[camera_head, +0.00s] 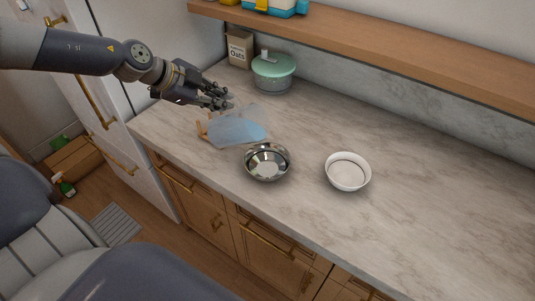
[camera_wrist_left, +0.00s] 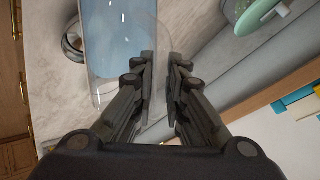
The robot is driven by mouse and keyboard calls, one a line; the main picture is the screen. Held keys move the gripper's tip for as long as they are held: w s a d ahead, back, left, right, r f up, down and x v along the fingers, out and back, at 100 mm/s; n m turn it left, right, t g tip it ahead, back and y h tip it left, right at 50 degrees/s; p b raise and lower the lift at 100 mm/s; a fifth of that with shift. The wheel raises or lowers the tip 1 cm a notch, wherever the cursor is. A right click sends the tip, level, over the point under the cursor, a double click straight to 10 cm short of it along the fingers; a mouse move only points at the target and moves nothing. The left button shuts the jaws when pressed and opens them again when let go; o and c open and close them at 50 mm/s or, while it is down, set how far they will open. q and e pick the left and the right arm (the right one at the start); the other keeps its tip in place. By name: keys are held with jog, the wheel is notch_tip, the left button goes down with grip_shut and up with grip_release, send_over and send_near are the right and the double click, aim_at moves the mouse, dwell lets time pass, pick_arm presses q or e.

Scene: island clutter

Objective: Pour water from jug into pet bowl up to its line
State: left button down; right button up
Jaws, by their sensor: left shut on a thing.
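A clear jug (camera_head: 236,128) with pale blue water in it is tilted over the counter, its lower edge close to the steel bowl. My left gripper (camera_head: 223,101) is shut on its upper part. In the left wrist view the jug (camera_wrist_left: 118,40) shows its blue water beside the fingertips (camera_wrist_left: 163,62). A shiny steel bowl (camera_head: 268,161) stands just below and right of the jug; its inside looks empty. A white bowl (camera_head: 347,171) with a dark ring line inside stands further right. I cannot tell for sure which one is the pet bowl. My right gripper is not in view.
A mint-lidded container (camera_head: 273,72) and an oats box (camera_head: 240,48) stand at the back wall. A wooden shelf (camera_head: 400,45) runs above the counter. A small orange-brown piece (camera_head: 202,130) shows left of the jug. The marble counter (camera_head: 430,215) is clear on the right.

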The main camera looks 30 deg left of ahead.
pick_arm(q)
jog(key=shift+d, duration=0.1)
dwell(0.3)
jog(key=shift+d+f+y+b, duration=0.2)
jog(key=shift+d+y+b, duration=0.15)
jog(key=shift+y+b, duration=0.25)
jog(key=shift+w+d+r+m, duration=0.15)
jog(key=shift+d+m, duration=0.15)
jog(key=shift+d, duration=0.05)
jog(key=shift+a, duration=0.15)
dwell(0.9)
